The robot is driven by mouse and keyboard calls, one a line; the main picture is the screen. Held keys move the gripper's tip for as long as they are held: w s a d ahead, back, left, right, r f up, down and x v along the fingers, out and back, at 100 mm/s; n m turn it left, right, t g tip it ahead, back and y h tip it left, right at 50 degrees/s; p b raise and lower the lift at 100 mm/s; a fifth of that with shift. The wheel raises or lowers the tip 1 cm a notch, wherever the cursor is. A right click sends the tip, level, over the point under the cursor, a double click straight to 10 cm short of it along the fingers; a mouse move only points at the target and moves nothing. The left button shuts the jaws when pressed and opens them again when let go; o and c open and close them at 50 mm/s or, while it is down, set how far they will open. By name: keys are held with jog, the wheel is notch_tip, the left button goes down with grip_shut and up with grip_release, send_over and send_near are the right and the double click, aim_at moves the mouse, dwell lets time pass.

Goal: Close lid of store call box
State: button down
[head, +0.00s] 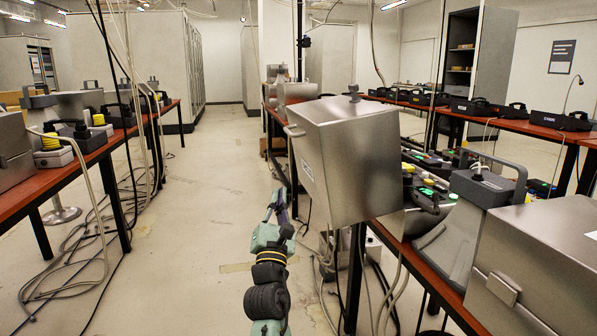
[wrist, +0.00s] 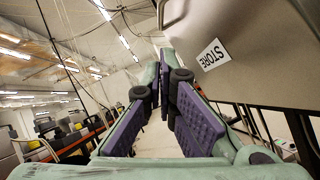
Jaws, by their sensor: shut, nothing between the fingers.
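The store call box lid (head: 345,155) is a large brushed-steel cover, standing swung open and tilted at the aisle-side edge of the right-hand table. Its white STORE label (wrist: 213,55) shows on the lid face (wrist: 255,50) at the upper right of the wrist view. The box body under it is mostly hidden; I cannot tell its outline. My gripper (head: 280,205) is in the aisle, just left of the lid's lower part. In the wrist view my gripper (wrist: 164,75) has its purple-padded fingers together and empty, beside the lid; contact is unclear.
The right-hand table (head: 398,240) carries control panels with buttons and a grey handled unit (head: 487,188). Another closed steel box (head: 540,250) stands nearer. Cables hang below the table. The left table (head: 60,175) holds phones. The aisle floor (head: 215,180) between is mostly clear.

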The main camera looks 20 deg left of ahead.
jog(key=s+d+r+p+x, duration=0.1)
jog(key=r+p+x, duration=0.1)
jog(key=x, duration=1)
jog(key=shift+w+d+r, duration=0.2)
jog(key=shift+d+r, duration=0.1)
jog(key=shift+r, duration=0.05)
jog(key=shift+r, duration=0.1)
